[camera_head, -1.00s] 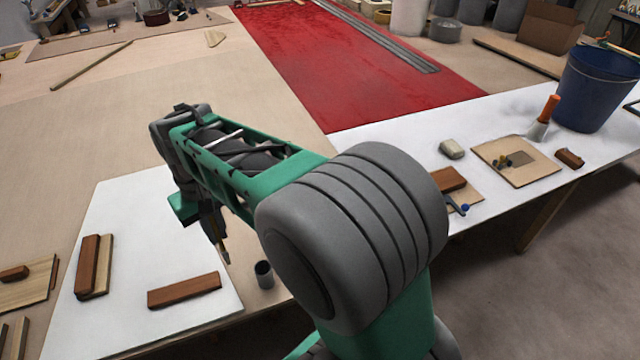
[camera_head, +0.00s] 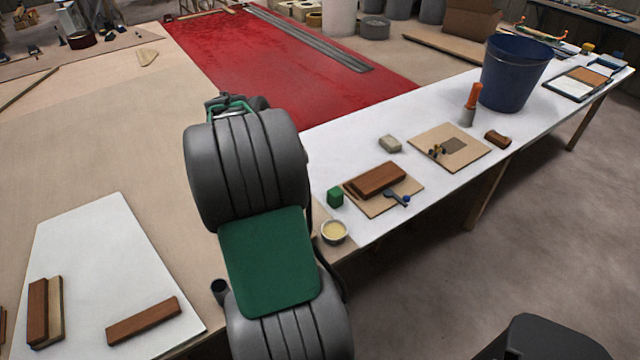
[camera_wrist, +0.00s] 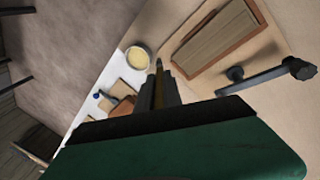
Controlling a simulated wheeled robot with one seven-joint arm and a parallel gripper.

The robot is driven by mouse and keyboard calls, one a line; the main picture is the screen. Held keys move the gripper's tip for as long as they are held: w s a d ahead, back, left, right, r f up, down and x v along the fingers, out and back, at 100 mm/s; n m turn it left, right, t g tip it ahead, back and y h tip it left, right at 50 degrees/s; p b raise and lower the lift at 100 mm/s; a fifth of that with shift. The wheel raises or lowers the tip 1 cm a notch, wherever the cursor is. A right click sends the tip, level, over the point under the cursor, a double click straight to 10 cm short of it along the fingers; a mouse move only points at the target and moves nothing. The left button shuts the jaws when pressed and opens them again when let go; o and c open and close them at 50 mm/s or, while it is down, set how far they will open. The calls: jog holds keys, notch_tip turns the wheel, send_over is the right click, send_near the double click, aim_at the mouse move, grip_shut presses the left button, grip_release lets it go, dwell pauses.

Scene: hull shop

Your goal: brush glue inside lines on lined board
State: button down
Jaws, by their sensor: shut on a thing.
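My gripper (camera_wrist: 158,95) is shut on a slim brush (camera_wrist: 159,76), seen in the wrist view; the head view hides it behind my arm. The brush tip points between a small bowl of pale yellow glue (camera_wrist: 138,57) and a flat wooden board with a reddish-brown outline (camera_wrist: 222,42). Whether the tip touches anything, I cannot tell. This outlined board looks like the lined board; my arm hides it in the head view. The glue bowl (camera_head: 334,232) stands at the bench corner, right of my arm in the head view.
A dark clamp-like bar (camera_wrist: 268,74) lies beside the outlined board. A white panel (camera_head: 95,265) with wooden blocks lies at left.

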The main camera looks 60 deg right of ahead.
jog(key=s+d+m+g, duration=0.1)
jog(key=s+d+m, duration=0.1)
jog(key=s+d, duration=0.4)
notch_tip(320, 180, down, 6)
jog(key=a+b, duration=0.1)
jog(key=b, duration=0.4)
jog(key=shift+s, duration=0.35)
jog(key=shift+a+f+b, duration=0.15)
jog(key=shift+f+b, duration=0.25)
jog(key=shift+f, duration=0.2)
dwell(1.2)
notch_tip(320, 180, up, 7)
jog(key=p, duration=0.6)
